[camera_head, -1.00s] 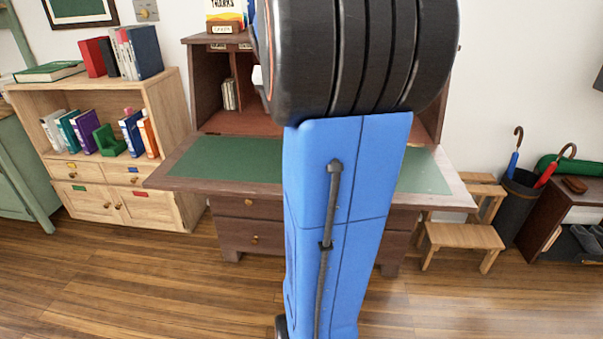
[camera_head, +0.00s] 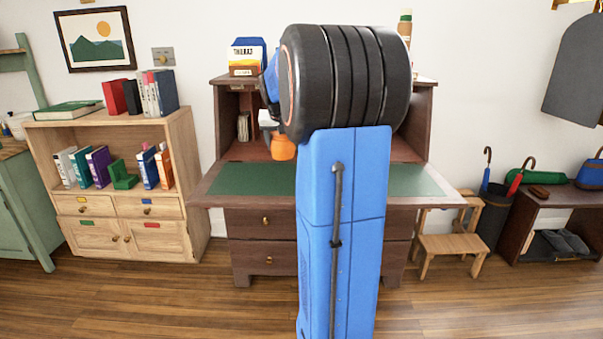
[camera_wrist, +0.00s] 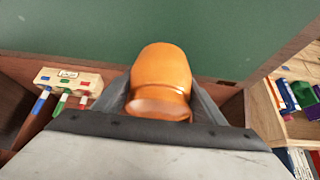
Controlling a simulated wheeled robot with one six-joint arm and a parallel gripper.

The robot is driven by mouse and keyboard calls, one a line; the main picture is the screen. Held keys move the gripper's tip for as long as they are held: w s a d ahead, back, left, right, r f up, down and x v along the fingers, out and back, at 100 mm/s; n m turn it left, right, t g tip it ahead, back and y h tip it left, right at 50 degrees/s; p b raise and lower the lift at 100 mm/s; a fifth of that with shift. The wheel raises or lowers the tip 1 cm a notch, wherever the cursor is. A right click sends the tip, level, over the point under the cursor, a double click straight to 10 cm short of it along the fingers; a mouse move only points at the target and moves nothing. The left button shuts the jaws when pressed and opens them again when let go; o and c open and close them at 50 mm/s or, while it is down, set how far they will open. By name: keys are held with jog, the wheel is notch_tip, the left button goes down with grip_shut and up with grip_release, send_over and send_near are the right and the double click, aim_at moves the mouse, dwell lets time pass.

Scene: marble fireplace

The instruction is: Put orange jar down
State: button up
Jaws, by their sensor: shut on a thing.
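The orange jar (camera_head: 283,147) hangs in my gripper (camera_head: 268,120) in the head view, in front of the desk's open upper part. My arm hides part of both. In the wrist view the orange jar (camera_wrist: 160,82) sits between the two grey fingers of my gripper (camera_wrist: 160,106), which are shut on it. The desk's green writing surface (camera_head: 240,179) shows beyond and below the jar; it also shows in the wrist view (camera_wrist: 90,30). The jar appears to be above the surface; the exact gap cannot be told.
A wooden holder (camera_wrist: 68,80) with colored pen-like items shows left in the wrist view. A bookshelf (camera_head: 115,185) stands left of the desk. A step stool (camera_head: 450,245) and an umbrella stand (camera_head: 490,215) are to the right. The green surface looks clear where visible.

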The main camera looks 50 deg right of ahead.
jog(key=shift+f, duration=3.75)
jog(key=o, duration=1.3)
jog(key=shift+f, duration=0.15)
